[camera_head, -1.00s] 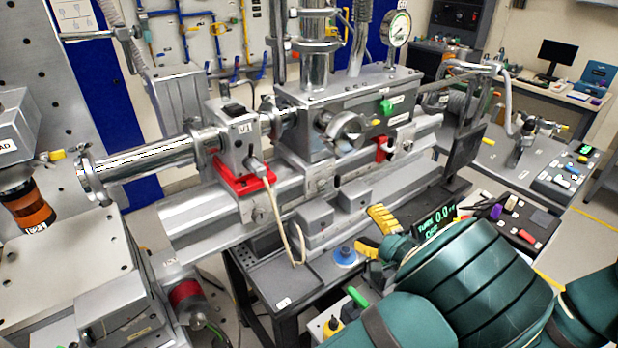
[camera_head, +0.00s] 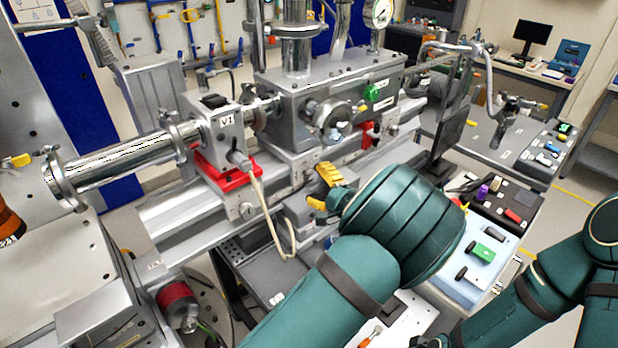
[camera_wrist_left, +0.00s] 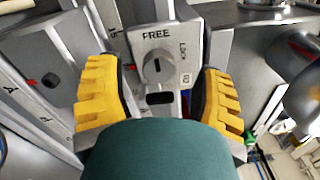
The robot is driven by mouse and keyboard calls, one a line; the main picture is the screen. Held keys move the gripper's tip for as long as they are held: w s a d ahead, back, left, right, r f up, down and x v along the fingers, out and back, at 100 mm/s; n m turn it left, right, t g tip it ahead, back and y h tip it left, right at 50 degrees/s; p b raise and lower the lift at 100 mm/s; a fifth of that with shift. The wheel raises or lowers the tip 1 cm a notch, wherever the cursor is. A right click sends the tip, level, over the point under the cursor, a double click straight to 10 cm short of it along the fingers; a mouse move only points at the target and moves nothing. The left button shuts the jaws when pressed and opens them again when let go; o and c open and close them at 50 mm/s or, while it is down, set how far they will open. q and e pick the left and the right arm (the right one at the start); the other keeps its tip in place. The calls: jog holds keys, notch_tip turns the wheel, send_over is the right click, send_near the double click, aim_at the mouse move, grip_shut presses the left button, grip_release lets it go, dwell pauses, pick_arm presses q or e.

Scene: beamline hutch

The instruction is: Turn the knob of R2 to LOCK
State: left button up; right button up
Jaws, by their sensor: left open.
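The R2 knob (camera_wrist_left: 156,68) is a round grey dial on a light plate (camera_wrist_left: 190,42) in the left wrist view. FREE is printed above it, and LOCK and R2 on its right. The knob's small mark seems to point up toward FREE. My left gripper (camera_wrist_left: 158,72) is open, with one yellow finger on each side of the knob plate. I see no contact with the knob. In the head view my left gripper (camera_head: 327,187) is at the front of the rail below the chamber; the knob cannot be made out there.
The steel chamber (camera_head: 330,85) with a handwheel stands above the rail. The V1 block (camera_head: 222,128) on a red base and its hanging cable (camera_head: 262,212) are left of my gripper. A light blue control box (camera_head: 485,262) lies to the right. My right forearm crosses the lower right.

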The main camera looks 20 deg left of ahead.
aim_at(312, 179)
pick_arm(q)
jog(key=shift+x, duration=1.7)
grip_shut()
